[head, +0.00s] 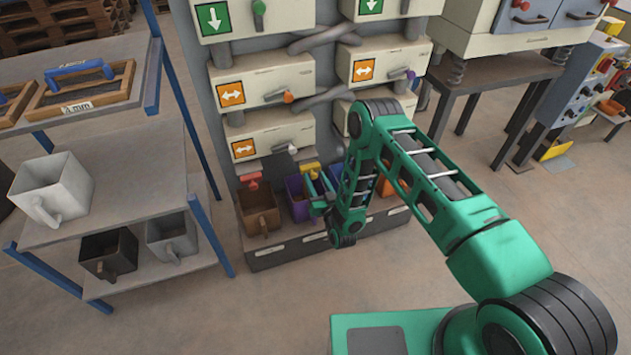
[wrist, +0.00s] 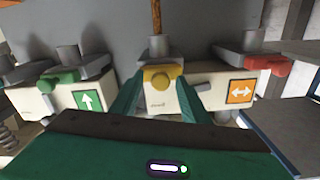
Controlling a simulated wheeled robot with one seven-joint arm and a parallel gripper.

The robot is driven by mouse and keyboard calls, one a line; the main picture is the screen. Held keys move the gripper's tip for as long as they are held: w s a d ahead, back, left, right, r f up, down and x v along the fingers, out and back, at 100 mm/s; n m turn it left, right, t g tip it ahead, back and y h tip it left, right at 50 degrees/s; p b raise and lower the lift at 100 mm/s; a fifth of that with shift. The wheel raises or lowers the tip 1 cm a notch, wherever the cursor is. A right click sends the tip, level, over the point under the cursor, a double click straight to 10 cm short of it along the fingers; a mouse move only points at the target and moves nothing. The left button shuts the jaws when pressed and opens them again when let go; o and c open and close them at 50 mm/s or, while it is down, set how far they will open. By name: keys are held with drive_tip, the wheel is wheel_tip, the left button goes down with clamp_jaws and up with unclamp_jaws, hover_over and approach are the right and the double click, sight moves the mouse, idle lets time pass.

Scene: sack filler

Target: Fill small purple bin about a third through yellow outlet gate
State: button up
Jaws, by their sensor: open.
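The small purple bin (head: 298,207) stands on the low ledge under the machine, between a brown bin and my arm; its right part is hidden by my gripper. The yellow outlet gate (head: 310,170) sits just above it. My gripper (head: 318,188) is at the front of this gate. In the wrist view the yellow gate's rounded handle (wrist: 162,76) is between the two green fingers of my open gripper (wrist: 158,100); I cannot tell whether they touch it. The inside of the purple bin is too small to read.
A brown bin (head: 259,212) stands left under a red gate (head: 250,179). An orange bin (head: 388,186) is partly behind my arm. A shelf (head: 125,180) with a white scoop bin (head: 52,188) stands at left. Open floor lies in front.

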sight(315, 178)
drive_tip(key=v, duration=1)
drive_tip(key=shift+s, duration=0.35)
clamp_jaws()
idle(0.8)
drive_tip(key=shift+x, duration=3.2)
